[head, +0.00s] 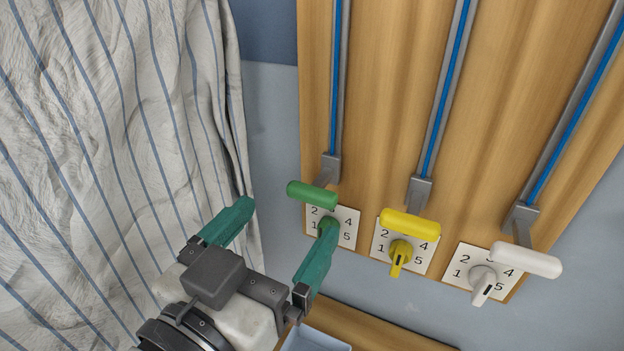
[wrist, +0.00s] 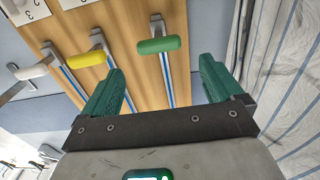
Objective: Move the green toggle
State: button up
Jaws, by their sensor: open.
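A green bar-shaped handle (head: 310,194) sits on a grey lever at the lower end of the left blue-striped rail on the wooden panel. In the wrist view the green handle (wrist: 159,45) lies crosswise, ahead of and between the fingertips. My gripper (head: 288,216) is open, with two teal fingers spread and nothing between them; it also shows in the wrist view (wrist: 161,72). The right finger overlaps the numbered plate (head: 347,226) under the green handle and hides most of its dial. I cannot tell whether that finger touches the plate.
To the right are a yellow handle (head: 410,224) with a yellow dial (head: 399,257) and a white handle (head: 526,260) with a white dial (head: 482,280). A striped cloth (head: 110,130) hangs on the left, close to my left finger. A wooden ledge (head: 370,331) runs below.

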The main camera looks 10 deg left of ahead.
aim_at(307, 194)
jog(key=p+x, duration=0.1)
jog(key=x, duration=0.7)
jog(key=shift+f+p, duration=0.1)
jog(key=shift+p, duration=0.25)
jog(key=shift+c, duration=0.4)
